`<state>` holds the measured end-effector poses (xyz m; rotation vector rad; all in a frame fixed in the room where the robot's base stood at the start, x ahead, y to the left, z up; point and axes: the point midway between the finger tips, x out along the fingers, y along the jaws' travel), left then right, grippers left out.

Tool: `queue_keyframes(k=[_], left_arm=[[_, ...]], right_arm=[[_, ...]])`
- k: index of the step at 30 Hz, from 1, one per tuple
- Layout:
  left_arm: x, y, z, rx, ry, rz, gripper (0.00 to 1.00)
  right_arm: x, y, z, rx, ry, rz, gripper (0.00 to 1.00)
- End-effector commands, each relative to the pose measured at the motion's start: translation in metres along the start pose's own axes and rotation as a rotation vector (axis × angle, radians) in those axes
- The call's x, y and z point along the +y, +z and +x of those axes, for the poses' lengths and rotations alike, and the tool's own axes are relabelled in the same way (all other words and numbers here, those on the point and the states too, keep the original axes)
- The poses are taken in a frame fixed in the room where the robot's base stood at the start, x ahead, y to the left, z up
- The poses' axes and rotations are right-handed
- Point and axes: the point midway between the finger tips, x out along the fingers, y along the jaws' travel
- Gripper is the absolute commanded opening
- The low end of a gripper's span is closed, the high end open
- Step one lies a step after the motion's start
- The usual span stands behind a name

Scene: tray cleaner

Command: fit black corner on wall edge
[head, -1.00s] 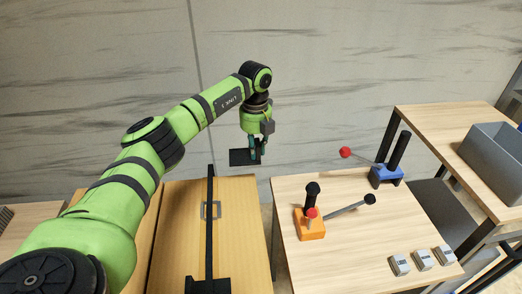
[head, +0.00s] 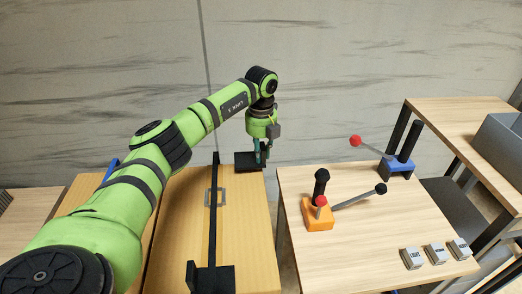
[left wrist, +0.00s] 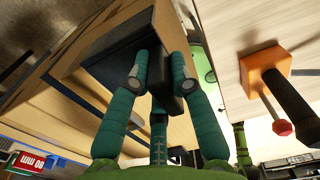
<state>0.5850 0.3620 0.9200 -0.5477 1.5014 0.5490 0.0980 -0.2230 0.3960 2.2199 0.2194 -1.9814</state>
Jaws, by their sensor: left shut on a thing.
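My left gripper (head: 262,157) is shut on a black corner (head: 247,163), a dark flat-sided piece, at the far right end of the wooden box. In the left wrist view the teal fingers (left wrist: 163,80) grip the black corner (left wrist: 112,55), which covers part of the box. A long thin black wall (head: 213,205) runs along the box top, with another black piece (head: 211,279) at its near end. The held corner appears right of the wall's far end and apart from it. Whether it touches the box cannot be told. My right gripper is not in view.
Right of a narrow gap, a table (head: 385,235) bears an orange lever base (head: 318,217), a blue lever base (head: 397,168) and small grey blocks (head: 435,253). A grey bin (head: 500,143) stands on another table. A grey wall (head: 330,70) stands behind.

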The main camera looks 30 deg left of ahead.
Motion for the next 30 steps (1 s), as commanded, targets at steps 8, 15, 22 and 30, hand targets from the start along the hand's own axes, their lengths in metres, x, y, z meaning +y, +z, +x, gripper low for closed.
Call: queue_keyframes(k=[8,15,22,30], left_arm=[[0.014,0.001,0.010,0.000,0.000,-0.001,0.00],[0.033,0.000,0.012,0.001,0.000,-0.001,0.00],[0.052,0.000,0.012,0.000,0.001,-0.001,0.00],[0.073,0.000,0.013,0.000,0.000,0.000,0.00]], right_arm=[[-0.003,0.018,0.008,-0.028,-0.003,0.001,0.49],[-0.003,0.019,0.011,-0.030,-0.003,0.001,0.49],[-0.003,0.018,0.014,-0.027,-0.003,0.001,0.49],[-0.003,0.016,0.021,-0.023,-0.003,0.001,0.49]])
